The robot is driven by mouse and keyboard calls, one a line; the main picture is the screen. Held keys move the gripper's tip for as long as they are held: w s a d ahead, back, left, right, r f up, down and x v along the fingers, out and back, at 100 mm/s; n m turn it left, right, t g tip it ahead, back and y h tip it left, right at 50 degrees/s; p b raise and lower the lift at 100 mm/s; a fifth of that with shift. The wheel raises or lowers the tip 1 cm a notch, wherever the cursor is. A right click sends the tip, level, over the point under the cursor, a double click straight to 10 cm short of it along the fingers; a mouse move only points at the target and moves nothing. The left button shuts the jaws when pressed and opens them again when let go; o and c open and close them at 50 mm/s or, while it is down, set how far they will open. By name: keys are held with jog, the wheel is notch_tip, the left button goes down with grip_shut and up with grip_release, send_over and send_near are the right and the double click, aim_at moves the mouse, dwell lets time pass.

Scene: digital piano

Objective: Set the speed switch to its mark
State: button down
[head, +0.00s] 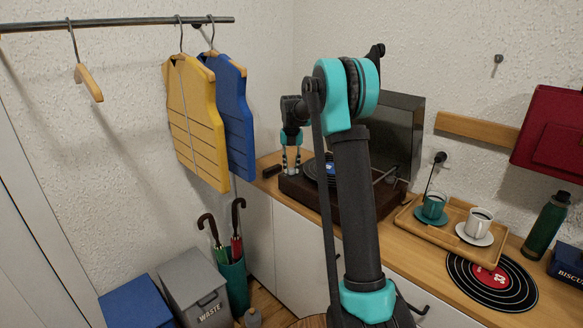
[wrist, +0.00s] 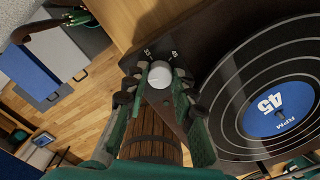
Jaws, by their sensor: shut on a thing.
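The speed switch (wrist: 159,75) is a round pale knob on the corner of the dark turntable (wrist: 208,38), with the marks 33 and 45 printed just beyond it. I cannot tell which mark the knob points to. My gripper (wrist: 160,84) points down at it with one finger on each side, shut on the knob. In the head view my gripper (head: 291,167) is at the left end of the turntable (head: 305,193), and the knob is hidden there. A black record with a blue 45 RPM label (wrist: 277,108) lies on the turntable.
The turntable's raised lid (head: 405,115) stands behind my arm. A wooden tray (head: 408,222) with two cups is to the right on the counter. Vests hang at the left, above bins and an umbrella stand (head: 233,283).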

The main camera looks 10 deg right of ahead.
jog(key=c, duration=1.2)
grip_release()
